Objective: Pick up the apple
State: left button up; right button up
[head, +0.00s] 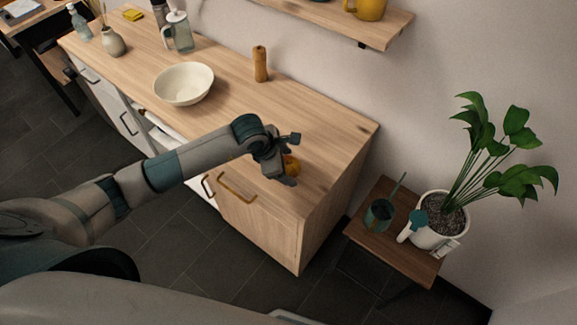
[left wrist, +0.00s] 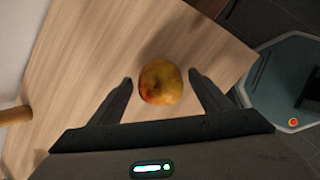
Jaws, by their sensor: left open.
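The apple (left wrist: 161,82) is yellow with red patches and rests on the wooden counter top. In the left wrist view it lies between the two open fingers of my left gripper (left wrist: 160,88), with a gap on each side. The left gripper is open and holds nothing. My right gripper is in neither view.
A white bowl (head: 184,83) and a wooden mill (head: 260,64) stand farther back on the wooden counter (head: 320,135). A small side table (head: 365,235) with a watering can (head: 379,214) and a potted plant (head: 440,220) is to the right. The counter around the apple is clear.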

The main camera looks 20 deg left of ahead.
aim_at(295, 162)
pick_arm(q)
jog(key=c, duration=1.2)
jog(key=shift+r, duration=0.1)
jog(key=shift+r+b, duration=0.45)
jog(key=shift+b, duration=0.05)
jog(key=r+b, duration=0.1)
jog(key=d+r+b, duration=0.1)
jog(key=r, duration=0.1)
jog(key=shift+s+r, duration=0.1)
jog(key=shift+s, duration=0.1)
jog(key=shift+s+d+r+b, duration=0.7)
jog(key=shift+s+d+r, duration=0.35)
jog(key=shift+d, duration=0.5)
jog(key=shift+s+d+r+b, duration=0.7)
jog(key=shift+d+r, duration=0.5)
jog(key=shift+d, duration=0.3)
jog(key=shift+s+d+r+b, duration=0.7)
jog(key=shift+s+d+r, duration=0.35)
jog(key=shift+d, duration=0.5)
jog(key=shift+w, duration=0.25)
